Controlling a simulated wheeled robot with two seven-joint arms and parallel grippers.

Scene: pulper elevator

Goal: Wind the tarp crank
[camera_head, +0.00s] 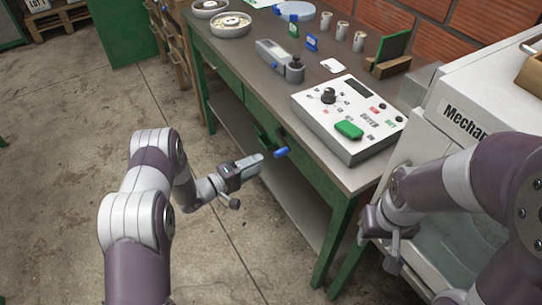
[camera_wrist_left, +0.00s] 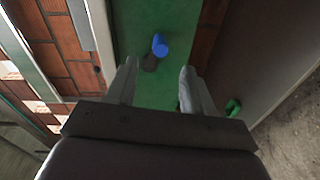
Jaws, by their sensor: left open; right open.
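The crank shows as a blue handle (camera_head: 281,152) at the front side of the green workbench, with a dark part behind it. In the left wrist view the blue handle (camera_wrist_left: 159,44) stands out in front of a green panel, beyond my fingertips and between their lines. My left gripper (camera_head: 256,164) is open and empty, just left of the handle, apart from it; its two fingers also show in the left wrist view (camera_wrist_left: 158,72). My right gripper (camera_head: 378,240) is at the right, in front of the white machine, away from the crank. No tarp can be made out.
The workbench (camera_head: 240,55) carries a control box (camera_head: 345,117) with a green button, a grey device (camera_head: 280,60), cups and bowls. A white machine (camera_head: 470,110) stands at the right. Concrete floor (camera_head: 70,110) is clear at the left. A green part (camera_wrist_left: 233,107) is right of my fingers.

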